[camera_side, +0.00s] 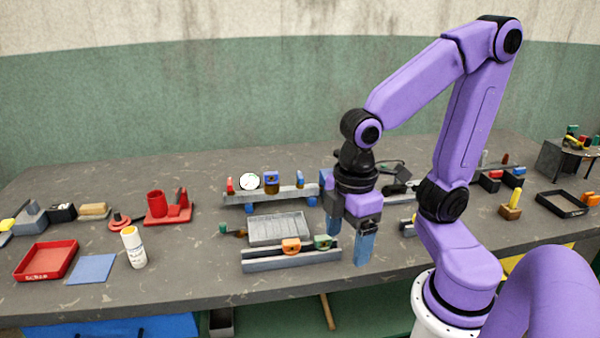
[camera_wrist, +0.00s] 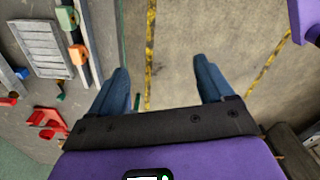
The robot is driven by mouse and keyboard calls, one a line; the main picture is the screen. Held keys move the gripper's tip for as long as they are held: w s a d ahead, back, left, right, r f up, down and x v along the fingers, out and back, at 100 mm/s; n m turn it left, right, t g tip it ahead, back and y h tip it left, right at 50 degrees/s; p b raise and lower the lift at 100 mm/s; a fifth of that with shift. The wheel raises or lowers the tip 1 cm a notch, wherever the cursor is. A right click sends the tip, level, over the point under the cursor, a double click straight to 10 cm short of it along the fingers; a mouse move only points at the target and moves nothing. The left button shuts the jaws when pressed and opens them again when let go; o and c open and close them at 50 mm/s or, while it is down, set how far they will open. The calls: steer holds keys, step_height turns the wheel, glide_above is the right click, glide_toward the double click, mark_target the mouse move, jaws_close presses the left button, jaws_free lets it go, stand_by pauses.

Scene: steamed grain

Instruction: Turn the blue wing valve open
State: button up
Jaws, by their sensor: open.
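The blue valve (camera_side: 271,182) appears to be the blocky blue fitting on the back grey rail (camera_side: 235,199), right of a white round gauge. A smaller blue fitting (camera_side: 300,180) sits at that rail's right end; I cannot tell for certain which has the wing handle. My gripper (camera_side: 348,240) points down, right of the rails, open and empty, with its two blue fingers apart. A blue part (camera_wrist: 22,73) shows at that view's left edge, away from the fingers.
The front rail (camera_side: 262,265) bears an orange fitting (camera_side: 291,246) and a green fitting (camera_side: 323,242). A ribbed grey plate (camera_side: 278,229) lies between the rails. A white bottle (camera_side: 133,247) and red tray (camera_side: 46,260) stand left. Yellow floor stripes (camera_wrist: 150,50) show beyond the bench.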

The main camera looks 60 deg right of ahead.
steer(key=w+d+r+m, duration=0.1)
steer(key=w+r, duration=0.3)
steer(key=w, duration=0.9)
step_height(320, 180, up, 2)
steer(key=m, duration=0.2)
glide_above(300, 174)
step_height(300, 174, down, 17)
steer(key=shift+s+r, duration=0.1)
steer(key=c, duration=1)
